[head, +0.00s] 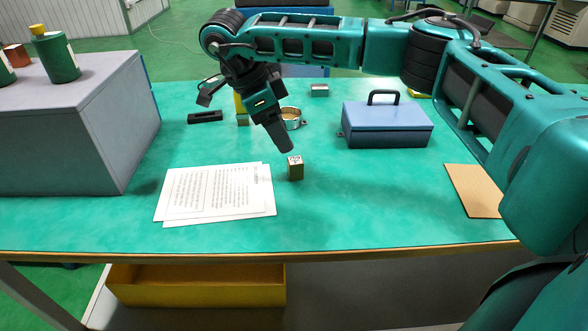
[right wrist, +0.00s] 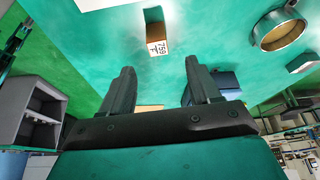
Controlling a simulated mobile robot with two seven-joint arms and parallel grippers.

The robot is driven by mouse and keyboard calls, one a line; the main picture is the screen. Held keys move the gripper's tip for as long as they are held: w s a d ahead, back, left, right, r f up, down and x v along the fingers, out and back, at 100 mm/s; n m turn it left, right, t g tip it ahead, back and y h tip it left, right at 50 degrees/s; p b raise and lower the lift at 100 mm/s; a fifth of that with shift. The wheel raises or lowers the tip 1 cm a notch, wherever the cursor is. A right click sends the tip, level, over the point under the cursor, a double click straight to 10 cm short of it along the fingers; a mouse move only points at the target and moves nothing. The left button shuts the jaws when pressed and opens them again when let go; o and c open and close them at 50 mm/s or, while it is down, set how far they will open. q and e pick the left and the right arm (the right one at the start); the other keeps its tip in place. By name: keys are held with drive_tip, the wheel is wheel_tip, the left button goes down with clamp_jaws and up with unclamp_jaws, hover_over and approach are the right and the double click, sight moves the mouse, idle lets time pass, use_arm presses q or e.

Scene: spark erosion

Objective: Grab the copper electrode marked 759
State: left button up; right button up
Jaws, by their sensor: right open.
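The copper electrode (head: 295,168) is a small upright block with a pale, marked top, standing on the green table right of the papers. In the right wrist view the electrode (right wrist: 157,42) shows the number 759 on its light face, with a brownish side. My right gripper (head: 282,143) is close above and behind it in the head view. In the right wrist view my right gripper (right wrist: 160,76) has its two fingers apart with nothing between them. The electrode lies just beyond the fingertips, about in line with the gap, and apart from them. My left gripper is not in view.
Printed papers (head: 215,192) lie left of the electrode. A blue case (head: 388,125) stands to the right, a round metal ring (head: 291,117) behind. A grey box (head: 75,125) fills the left side. A brown board (head: 474,190) lies at right. The front middle is clear.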

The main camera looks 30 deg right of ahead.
sight(294, 160)
drive_tip(key=x, duration=0.4)
drive_tip(key=shift+f, duration=0.15)
drive_tip(key=b+x, duration=0.1)
drive_tip(key=x, duration=0.4)
drive_tip(key=shift+s+a+f, duration=0.1)
drive_tip(key=shift+f, duration=0.05)
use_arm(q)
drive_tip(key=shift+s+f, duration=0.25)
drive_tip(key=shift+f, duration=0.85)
use_arm(e)
drive_tip(key=shift+c, duration=0.2)
clamp_jaws()
